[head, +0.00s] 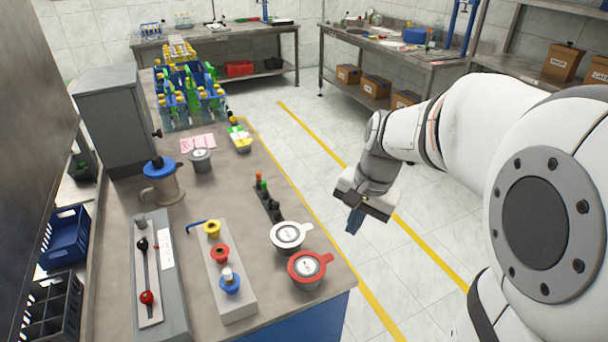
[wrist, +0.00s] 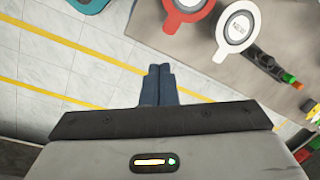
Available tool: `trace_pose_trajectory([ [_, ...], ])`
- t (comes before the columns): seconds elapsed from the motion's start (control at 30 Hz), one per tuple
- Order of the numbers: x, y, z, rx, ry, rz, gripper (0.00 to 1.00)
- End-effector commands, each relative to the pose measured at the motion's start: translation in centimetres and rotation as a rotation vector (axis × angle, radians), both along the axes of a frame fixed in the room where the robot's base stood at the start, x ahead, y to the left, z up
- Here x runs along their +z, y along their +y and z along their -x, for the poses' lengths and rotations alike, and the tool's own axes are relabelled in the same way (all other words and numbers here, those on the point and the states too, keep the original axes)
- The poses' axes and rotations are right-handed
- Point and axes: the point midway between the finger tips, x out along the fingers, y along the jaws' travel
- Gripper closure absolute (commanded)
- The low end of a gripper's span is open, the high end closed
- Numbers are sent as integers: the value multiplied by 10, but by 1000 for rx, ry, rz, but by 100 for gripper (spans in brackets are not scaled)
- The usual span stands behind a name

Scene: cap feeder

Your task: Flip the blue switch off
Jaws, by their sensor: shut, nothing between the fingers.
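The blue switch (head: 230,281) is a blue round base with a pale toggle on top. It sits at the near end of a grey switch box (head: 238,302) on the bench, in front of a red switch (head: 220,252) and a yellow switch (head: 212,229). I cannot tell which way its toggle is set. My gripper (head: 353,222) is to the right of the bench, over the floor, pointing down and well apart from the switch. In the wrist view its blue fingers (wrist: 158,82) are together and empty. The blue switch does not show in the wrist view.
A red-lidded pot (head: 307,267) and a white-lidded pot (head: 288,236) stand between my gripper and the switch box. A lever panel (head: 148,285) is left of the box. A blue-lidded jug (head: 161,182) and bottle racks (head: 188,108) stand farther back.

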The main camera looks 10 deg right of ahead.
Motion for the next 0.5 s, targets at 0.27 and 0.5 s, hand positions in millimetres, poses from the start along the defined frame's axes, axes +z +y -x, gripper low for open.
trace_pose_trajectory([
  [0.27,-48,-25,-81,-453,182,-169,100],
  [0.5,-61,-33,-102,-585,239,-216,100],
])
